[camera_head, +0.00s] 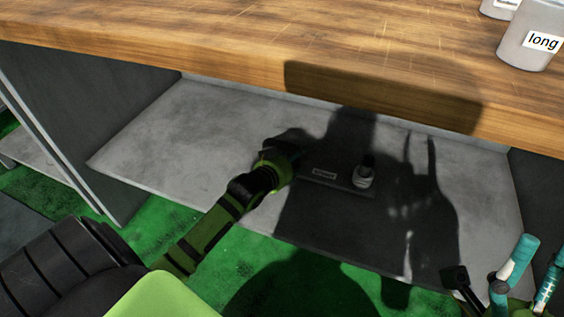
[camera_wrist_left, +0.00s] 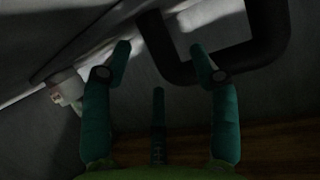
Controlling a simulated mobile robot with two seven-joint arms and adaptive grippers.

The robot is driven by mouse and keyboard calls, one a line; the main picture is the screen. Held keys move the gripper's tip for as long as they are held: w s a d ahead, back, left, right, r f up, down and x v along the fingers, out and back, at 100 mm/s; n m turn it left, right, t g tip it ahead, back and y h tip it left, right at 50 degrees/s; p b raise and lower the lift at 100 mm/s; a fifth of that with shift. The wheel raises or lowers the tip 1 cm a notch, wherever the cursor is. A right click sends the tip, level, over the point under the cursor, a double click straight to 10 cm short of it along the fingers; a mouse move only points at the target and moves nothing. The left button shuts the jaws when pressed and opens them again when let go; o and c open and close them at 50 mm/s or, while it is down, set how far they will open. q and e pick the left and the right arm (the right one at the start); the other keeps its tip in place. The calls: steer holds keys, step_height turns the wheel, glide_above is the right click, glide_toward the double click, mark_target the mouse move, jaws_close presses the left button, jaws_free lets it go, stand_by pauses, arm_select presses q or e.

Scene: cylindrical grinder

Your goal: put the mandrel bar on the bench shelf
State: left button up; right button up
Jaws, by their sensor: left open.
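The bench shelf (camera_head: 170,135) is the grey surface under the wooden top, partly in deep shadow. On it lies a dark plate with a small label (camera_head: 324,174). A small upright piece with a pale round base and dark top (camera_head: 364,178) stands at its right end; I cannot tell whether it is the mandrel bar. My left gripper (camera_head: 292,150) reaches over the shelf, just left of the plate. My right gripper (camera_head: 543,256) is open at the lower right, outside the shelf.
The wooden bench top (camera_head: 200,40) overhangs the shelf. A dark side panel (camera_head: 90,110) bounds the shelf at left. In the left wrist view, a thick dark bent shape (camera_wrist_left: 268,45) is unclear.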

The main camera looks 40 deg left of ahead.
arm_select(q)
steer(key=p+v, duration=0.3)
steer(key=v, duration=0.7)
arm_select(e)
steer(key=a+g, duration=0.1)
steer(key=w+a+g, duration=0.2)
steer(key=shift+w+r+n+g+h, duration=0.25)
steer(key=shift+r+n+g+h, duration=0.05)
steer(key=shift+n+h, duration=0.1)
arm_select(q)
steer(key=shift+r, duration=0.1)
